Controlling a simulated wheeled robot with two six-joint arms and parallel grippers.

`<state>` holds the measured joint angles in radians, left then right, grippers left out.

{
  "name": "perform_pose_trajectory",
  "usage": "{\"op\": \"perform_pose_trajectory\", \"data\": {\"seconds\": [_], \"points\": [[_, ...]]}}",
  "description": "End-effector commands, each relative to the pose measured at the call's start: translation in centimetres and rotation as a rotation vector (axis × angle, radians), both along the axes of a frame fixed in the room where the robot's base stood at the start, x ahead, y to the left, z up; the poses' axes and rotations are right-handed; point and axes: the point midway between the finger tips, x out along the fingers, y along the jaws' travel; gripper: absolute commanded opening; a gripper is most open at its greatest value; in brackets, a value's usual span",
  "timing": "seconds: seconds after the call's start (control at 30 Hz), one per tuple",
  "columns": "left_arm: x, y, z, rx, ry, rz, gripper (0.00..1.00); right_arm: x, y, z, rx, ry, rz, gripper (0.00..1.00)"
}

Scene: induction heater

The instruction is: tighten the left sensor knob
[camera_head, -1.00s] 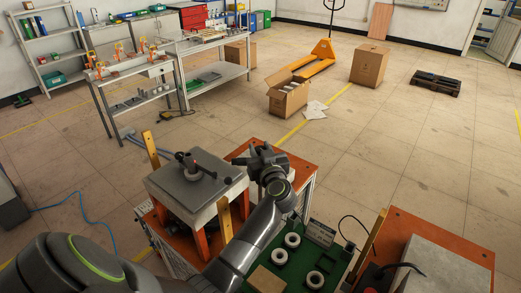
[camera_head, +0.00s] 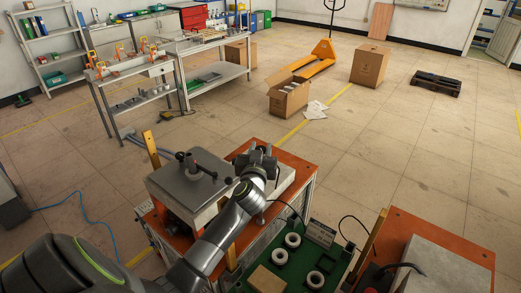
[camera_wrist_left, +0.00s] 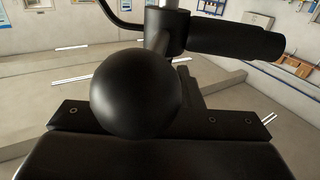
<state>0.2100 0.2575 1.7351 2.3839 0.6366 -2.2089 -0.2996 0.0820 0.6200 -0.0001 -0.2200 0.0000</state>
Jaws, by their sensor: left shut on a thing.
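The grey heater block (camera_head: 180,188) stands on an orange-topped cabinet (camera_head: 300,162), with a red and black upright fitting and small dark handles on top. My left gripper (camera_head: 262,156) is at the right side of this block, over a pale grey bar (camera_head: 281,182). In the left wrist view, a round black ball knob (camera_wrist_left: 135,92) fills the middle, right against the gripper's dark body. A black cylindrical grip (camera_wrist_left: 235,42) on a post is just behind it. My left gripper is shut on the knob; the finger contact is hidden. My right gripper is out of view.
A green board (camera_head: 335,262) with several pale rings lies in front. A second orange-topped cabinet (camera_head: 455,240) with a grey block is at the right. A wooden post (camera_head: 150,146) stands by the heater.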

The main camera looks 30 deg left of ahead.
Motion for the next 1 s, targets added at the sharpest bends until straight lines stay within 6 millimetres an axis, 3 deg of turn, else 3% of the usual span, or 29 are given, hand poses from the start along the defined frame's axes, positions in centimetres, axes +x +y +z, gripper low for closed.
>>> {"op": "perform_pose_trajectory", "data": {"seconds": [0.17, 0.2, 0.33, 0.67, 1.0], "points": [[0.0, 0.0, 0.0, 0.001, 0.0, 0.001, 0.1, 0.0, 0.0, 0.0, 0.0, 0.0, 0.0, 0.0], [0.0, 0.0, 0.0, 0.001, 0.0, 0.001, 0.34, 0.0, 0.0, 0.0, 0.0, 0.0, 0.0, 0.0], [0.0, 0.0, 0.0, 0.001, 0.0, 0.001, 0.51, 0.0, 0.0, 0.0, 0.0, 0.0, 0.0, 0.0], [-0.2, -0.1, 0.0, -0.001, 0.0, 0.001, 0.51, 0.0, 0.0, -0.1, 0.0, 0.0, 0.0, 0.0], [-4.2, -2.0, -0.2, -0.004, 0.001, 0.001, 0.51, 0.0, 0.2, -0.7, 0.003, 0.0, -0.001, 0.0]]}}
